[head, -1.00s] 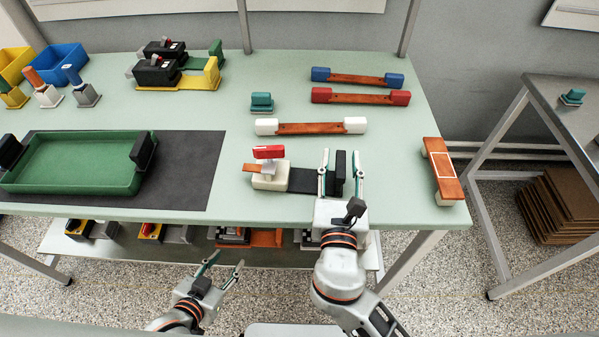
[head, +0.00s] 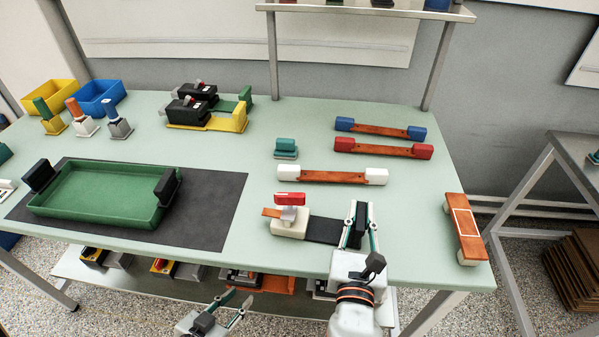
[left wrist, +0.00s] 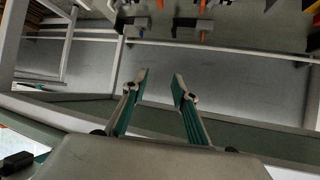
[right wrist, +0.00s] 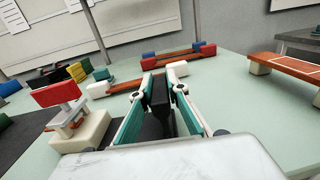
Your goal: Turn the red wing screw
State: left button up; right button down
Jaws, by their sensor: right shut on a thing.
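The red wing screw (head: 290,198) stands on a cream block (head: 288,228) near the table's front edge. It also shows at the left of the right wrist view (right wrist: 57,94), above a grey metal piece. A flat black plate (head: 323,230) runs right from the block to an upright black grip (head: 361,225). My right gripper (head: 361,210) is shut on this black grip, to the right of the screw and apart from it. My left gripper (head: 236,298) is open and empty, low in front of the table; the left wrist view (left wrist: 161,76) shows nothing between its fingers.
A green tray (head: 100,222) with black handles lies on a dark mat (head: 225,192) to the left. Bars with white (head: 330,176), red (head: 382,148) and blue (head: 380,130) ends lie behind the screw. A lower shelf (head: 130,272) is under the table near my left gripper.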

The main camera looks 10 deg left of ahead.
pick_arm(q)
jog(key=s+d+r+n+g+h, duration=0.1)
jog(key=d+r+g+h, duration=0.15)
jog(key=r+h, duration=0.45)
jog(key=s+d+r+n+g+h, duration=0.1)
jog(key=s+d+r+h, duration=0.15)
jog(key=r, duration=0.75)
jog(key=d+r+m+g+h, duration=0.2)
jog(key=d+r+m+g, duration=0.5)
jog(key=m, duration=0.8)
jog(key=d+r+m+g+h, duration=0.2)
jog(key=d+r+m+g, duration=0.55)
jog(key=m, duration=0.75)
jog(key=m+t+y, duration=0.7)
jog(key=m+y, duration=1)
jog(key=m, duration=0.4)
send_near(289, 194)
notch_tip(289, 194, down, 9)
jog(key=shift+f, duration=0.25)
